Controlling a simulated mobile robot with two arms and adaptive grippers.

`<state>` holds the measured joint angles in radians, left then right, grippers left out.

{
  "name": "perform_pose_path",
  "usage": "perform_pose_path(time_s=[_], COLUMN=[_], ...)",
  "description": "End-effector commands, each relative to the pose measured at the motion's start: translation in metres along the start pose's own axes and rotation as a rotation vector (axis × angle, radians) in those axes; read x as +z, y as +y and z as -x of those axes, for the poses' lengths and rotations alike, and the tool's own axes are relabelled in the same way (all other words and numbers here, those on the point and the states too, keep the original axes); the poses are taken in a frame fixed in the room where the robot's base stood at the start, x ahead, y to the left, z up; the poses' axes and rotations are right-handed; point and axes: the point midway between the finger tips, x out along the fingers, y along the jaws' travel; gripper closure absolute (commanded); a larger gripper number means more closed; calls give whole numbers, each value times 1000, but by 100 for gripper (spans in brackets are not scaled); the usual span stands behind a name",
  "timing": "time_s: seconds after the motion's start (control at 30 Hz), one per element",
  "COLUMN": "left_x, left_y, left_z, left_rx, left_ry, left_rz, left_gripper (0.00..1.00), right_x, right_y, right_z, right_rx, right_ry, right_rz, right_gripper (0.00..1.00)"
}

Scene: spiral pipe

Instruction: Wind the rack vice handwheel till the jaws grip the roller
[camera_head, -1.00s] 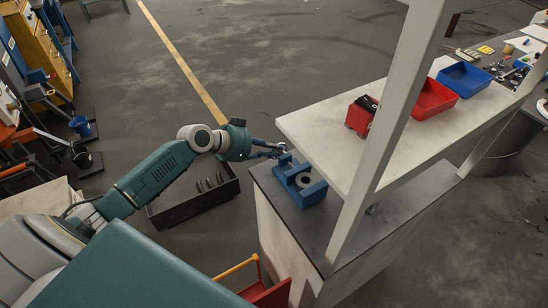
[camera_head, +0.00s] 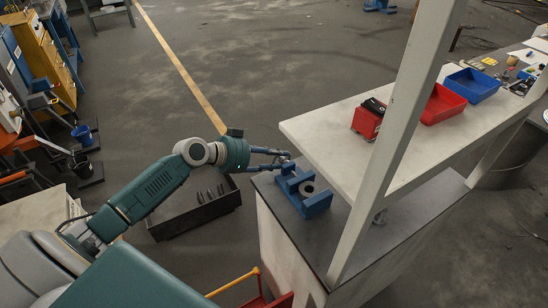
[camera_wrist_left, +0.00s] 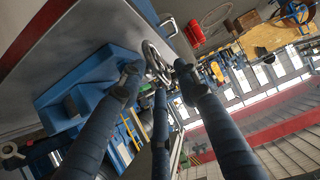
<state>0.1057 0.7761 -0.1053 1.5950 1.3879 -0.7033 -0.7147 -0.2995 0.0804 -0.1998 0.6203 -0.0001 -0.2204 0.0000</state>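The blue rack vice (camera_head: 316,205) stands on the dark lower top of the bench, near its left corner. A round grey roller (camera_head: 307,188) with a hole sits between its jaws; I cannot tell whether the jaws touch it. The handwheel (camera_wrist_left: 152,62) shows in the left wrist view as a metal ring at the vice's outer end. My left gripper (camera_head: 284,157) is at the handwheel, its three blue fingers spread around the rim. In the left wrist view the fingertips (camera_wrist_left: 158,72) look apart, with no clear grip on the wheel. My right gripper is not in view.
A pale raised shelf (camera_head: 330,130) and a white post (camera_head: 390,150) stand close to the right of the vice. The shelf holds a red box (camera_head: 367,122), a red bin (camera_head: 441,104) and a blue bin (camera_head: 473,84). A dark floor tray (camera_head: 190,215) lies below my left arm.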

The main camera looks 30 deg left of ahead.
Motion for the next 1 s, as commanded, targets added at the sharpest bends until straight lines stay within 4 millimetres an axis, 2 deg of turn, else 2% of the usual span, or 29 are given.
perform_pose_path(time_s=[0.27,0.37,0.7,0.83,1.0], left_x=[2,3,3,2,1], left_y=[0,0,1,1,0], left_z=[7,21,90,108,119], left_rx=[0,0,1,1,1], left_ry=[-4,-6,-6,-3,-1], left_rz=[1,-1,1,2,1], left_gripper=[68,68,68,68,68], right_x=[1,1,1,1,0], right_y=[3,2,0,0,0], right_z=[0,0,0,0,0], right_rx=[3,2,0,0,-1], right_ry=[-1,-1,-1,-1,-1], right_rz=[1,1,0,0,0], right_gripper=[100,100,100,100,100])
